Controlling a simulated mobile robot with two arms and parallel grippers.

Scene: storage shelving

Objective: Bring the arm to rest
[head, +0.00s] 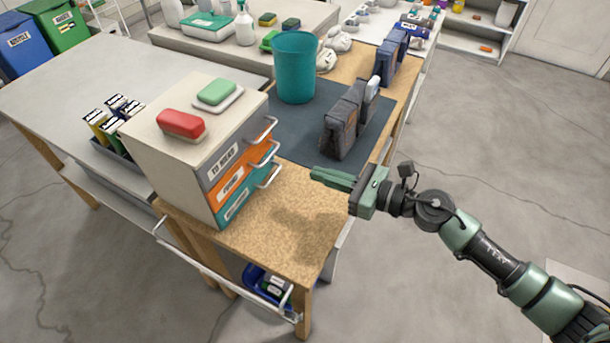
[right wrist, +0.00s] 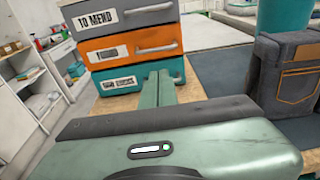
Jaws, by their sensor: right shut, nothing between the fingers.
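My right gripper (head: 322,179) is green and shut, with nothing between its fingers. It hangs over the front right part of the wooden table top (head: 285,235), to the right of a small drawer unit (head: 166,165). My right arm comes in from the lower right of the head view. In the right wrist view the shut fingers (right wrist: 157,88) point toward the drawer fronts, which are grey, orange (right wrist: 130,49) and teal. My left gripper is not in view.
A red sponge (head: 181,124) and a green one (head: 216,91) lie on the drawer unit. Behind stand a teal bin (head: 295,68) and folded dark denim (head: 345,120) on a dark mat (head: 303,128). Grey floor (head: 500,150) is free on the right.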

